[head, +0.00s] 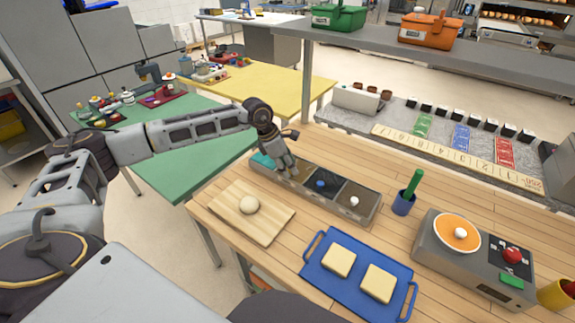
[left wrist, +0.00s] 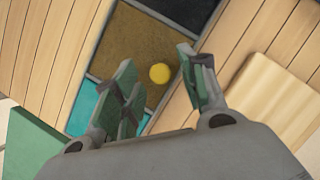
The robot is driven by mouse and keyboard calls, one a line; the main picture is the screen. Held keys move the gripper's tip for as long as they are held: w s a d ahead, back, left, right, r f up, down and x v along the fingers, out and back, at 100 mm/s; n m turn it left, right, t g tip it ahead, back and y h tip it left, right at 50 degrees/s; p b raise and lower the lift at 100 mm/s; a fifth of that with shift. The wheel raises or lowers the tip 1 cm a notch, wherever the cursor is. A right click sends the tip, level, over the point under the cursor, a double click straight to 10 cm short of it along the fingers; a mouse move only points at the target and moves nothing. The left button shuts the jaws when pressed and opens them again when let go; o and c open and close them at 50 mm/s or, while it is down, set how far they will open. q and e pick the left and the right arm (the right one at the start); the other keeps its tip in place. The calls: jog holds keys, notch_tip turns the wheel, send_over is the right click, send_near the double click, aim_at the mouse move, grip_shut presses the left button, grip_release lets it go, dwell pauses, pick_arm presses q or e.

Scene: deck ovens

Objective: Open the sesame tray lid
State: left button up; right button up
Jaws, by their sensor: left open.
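A long grey topping tray (head: 366,213) with several compartments lies on the wooden counter. In the left wrist view, its brown section (left wrist: 130,42), which looks like the sesame lid, has a yellow round knob (left wrist: 160,73). It lies flat between a teal section (left wrist: 88,108) and a dark section. My left gripper (head: 292,172) points down over this part of the tray and hides most of the brown section in the head view. In the left wrist view the gripper (left wrist: 160,82) is open, with a finger on each side of the knob. Contact cannot be told.
Nearby on the counter are a wooden board (head: 228,215) with a dough ball, a blue tray (head: 352,291) with bread slices, a blue cup (head: 403,203) holding a green-handled tool, and a grey scale (head: 452,268). A grey shelf (head: 420,50) overhangs the back.

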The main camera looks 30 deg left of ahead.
jog(key=shift+w+d, duration=0.2)
pick_arm(q)
grip_shut()
pick_arm(e)
jog(key=shift+w, duration=0.55)
jog(key=shift+s, duration=0.15)
